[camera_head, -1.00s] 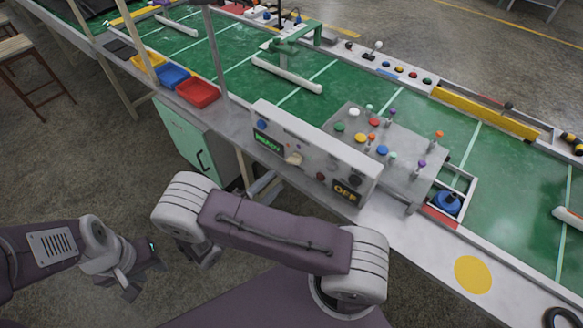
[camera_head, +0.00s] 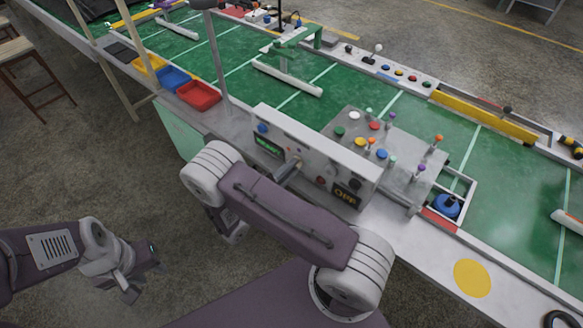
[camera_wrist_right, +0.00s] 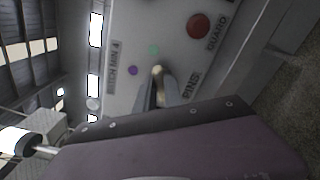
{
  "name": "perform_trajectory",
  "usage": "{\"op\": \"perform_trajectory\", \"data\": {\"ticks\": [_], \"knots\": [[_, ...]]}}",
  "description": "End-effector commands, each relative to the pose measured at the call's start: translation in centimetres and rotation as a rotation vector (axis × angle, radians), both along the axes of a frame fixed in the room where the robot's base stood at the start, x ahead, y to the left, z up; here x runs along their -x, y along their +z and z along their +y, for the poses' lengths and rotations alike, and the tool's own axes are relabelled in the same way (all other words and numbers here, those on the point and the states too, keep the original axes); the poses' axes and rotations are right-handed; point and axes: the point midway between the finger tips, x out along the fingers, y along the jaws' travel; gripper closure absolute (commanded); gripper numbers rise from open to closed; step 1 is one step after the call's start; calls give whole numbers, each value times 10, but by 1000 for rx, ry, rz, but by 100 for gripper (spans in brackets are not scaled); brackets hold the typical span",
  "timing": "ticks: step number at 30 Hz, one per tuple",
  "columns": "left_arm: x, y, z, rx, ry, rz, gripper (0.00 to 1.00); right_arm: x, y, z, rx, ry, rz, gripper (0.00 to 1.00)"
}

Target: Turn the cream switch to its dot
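The cream switch (camera_wrist_right: 157,70) shows in the right wrist view as a small pale tip on the light grey panel (camera_wrist_right: 120,30). A green dot (camera_wrist_right: 153,49) and a purple dot (camera_wrist_right: 132,70) are on the panel around it. My right gripper (camera_wrist_right: 157,82) has its fingertips at the switch, one on each side. Whether they press on it I cannot tell. In the head view my right gripper (camera_head: 292,168) reaches the panel front and hides most of the switch. My left gripper (camera_head: 146,274) is open and empty above the floor, away from the bench.
The panel carries a green display (camera_head: 268,145), an amber display (camera_head: 345,194) and a red button (camera_wrist_right: 198,25). A grey box with coloured knobs (camera_head: 400,155) stands behind it. Red (camera_head: 198,95), blue and yellow trays lie to the left. A post (camera_head: 218,60) rises near them.

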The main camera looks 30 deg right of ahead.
Motion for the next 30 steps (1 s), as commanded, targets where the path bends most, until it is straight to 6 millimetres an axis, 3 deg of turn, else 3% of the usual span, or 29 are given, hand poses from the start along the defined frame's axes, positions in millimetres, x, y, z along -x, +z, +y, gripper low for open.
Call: {"op": "perform_trajectory", "data": {"ticks": [14, 30], "knots": [[0, 5, 0, 0, 0, 0, 64, 0, 1, 0, 36, -1, 90, 100], [0, 22, 0, 0, 0, 0, 64, -1, 3, 1, 220, 0, 537, 100]]}}
